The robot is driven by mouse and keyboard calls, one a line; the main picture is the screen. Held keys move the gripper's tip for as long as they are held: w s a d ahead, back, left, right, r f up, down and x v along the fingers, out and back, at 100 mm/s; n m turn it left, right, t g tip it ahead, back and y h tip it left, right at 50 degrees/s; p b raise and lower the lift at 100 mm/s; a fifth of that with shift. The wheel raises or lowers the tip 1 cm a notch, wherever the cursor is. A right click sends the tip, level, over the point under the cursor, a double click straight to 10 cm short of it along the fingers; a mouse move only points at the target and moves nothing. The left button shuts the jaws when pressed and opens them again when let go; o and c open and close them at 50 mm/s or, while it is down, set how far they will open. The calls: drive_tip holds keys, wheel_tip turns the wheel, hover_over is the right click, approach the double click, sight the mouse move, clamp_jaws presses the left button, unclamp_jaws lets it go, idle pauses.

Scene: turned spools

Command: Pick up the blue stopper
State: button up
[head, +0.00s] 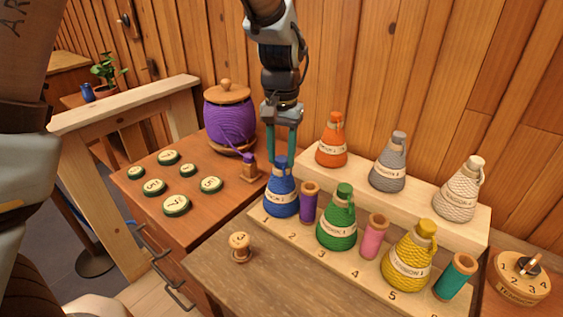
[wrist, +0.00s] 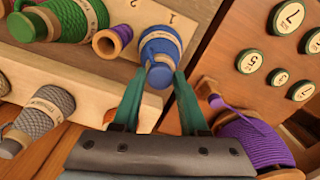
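The blue stopper (head: 281,163) sits on top of the blue cone-shaped bottle (head: 282,198), which stands upright at place 1 on the front step of the wooden rack. My gripper (head: 284,154) points down from above, with its teal fingers just over and beside the stopper. In the wrist view the stopper (wrist: 160,76) shows between the two fingertips of my gripper (wrist: 162,76). The fingers are apart, with a small gap seeming to show beside the stopper. The blue bottle (wrist: 160,46) also shows there, beyond the stopper.
A purple spool (head: 308,204) stands close to the right of the blue bottle, then a green bottle (head: 337,222). An orange bottle (head: 332,142) stands on the higher back step. A large purple yarn pot (head: 229,122) stands behind left. A small wooden knob (head: 240,246) is in front.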

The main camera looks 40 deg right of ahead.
clamp_jaws()
